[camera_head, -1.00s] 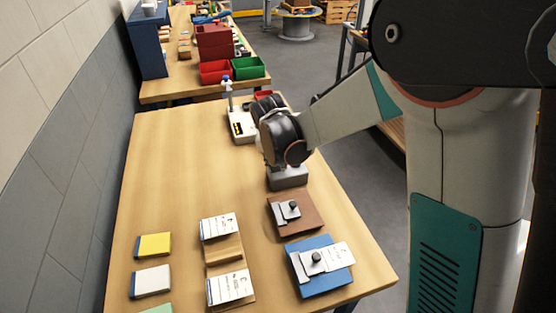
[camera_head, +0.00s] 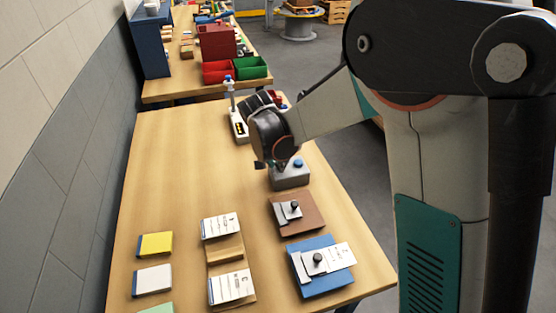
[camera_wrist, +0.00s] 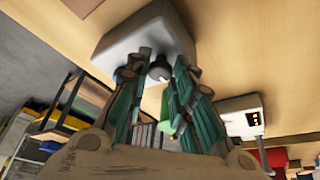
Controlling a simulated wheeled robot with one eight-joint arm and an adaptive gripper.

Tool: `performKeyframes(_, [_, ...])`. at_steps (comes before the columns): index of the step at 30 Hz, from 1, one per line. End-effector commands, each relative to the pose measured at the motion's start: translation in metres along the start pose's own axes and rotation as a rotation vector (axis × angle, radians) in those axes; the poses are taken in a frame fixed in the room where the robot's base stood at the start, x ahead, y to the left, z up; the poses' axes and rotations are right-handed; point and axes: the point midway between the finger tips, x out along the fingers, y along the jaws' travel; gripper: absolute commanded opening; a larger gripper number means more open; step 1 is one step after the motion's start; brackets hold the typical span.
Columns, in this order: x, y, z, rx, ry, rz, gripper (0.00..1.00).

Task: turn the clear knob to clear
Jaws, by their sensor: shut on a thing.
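A light grey box (camera_head: 290,177) stands on the far right part of the near table, with a round blue cap (camera_head: 298,163) on it. The box fills the top of the wrist view (camera_wrist: 115,42). There, a dark round knob (camera_wrist: 160,70) with a light mark shows at the box, between the teal-padded fingers of my gripper (camera_wrist: 162,62). My gripper is shut on this knob. In the head view my dark wrist is at the left and far side of the box, and the fingers and knob are mostly hidden. The mark's setting is too small to read.
A pale device with a display (camera_head: 238,124) stands behind my wrist; it also shows in the wrist view (camera_wrist: 240,115). A brown plate (camera_head: 298,221) and a blue plate (camera_head: 322,280) lie in front of the box. The table's middle left is clear.

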Motion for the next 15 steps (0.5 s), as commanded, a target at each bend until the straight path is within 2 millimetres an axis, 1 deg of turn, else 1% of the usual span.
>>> performKeyframes(3, [-0.0005, -0.001, -0.0014, 0.0, 0.003, -0.002, 0.0])
performKeyframes(4, [-0.0005, -0.001, -0.0014, 0.0, 0.003, -0.002, 0.27])
performKeyframes(5, [-0.0004, -0.0009, -0.0013, 0.0, 0.003, -0.002, 0.33])
performKeyframes(6, [-0.0004, -0.0008, -0.0012, 0.0, 0.002, -0.002, 0.42])
performKeyframes(15, [-0.0003, -0.0003, -0.0005, -0.001, 0.001, -0.001, 0.43])
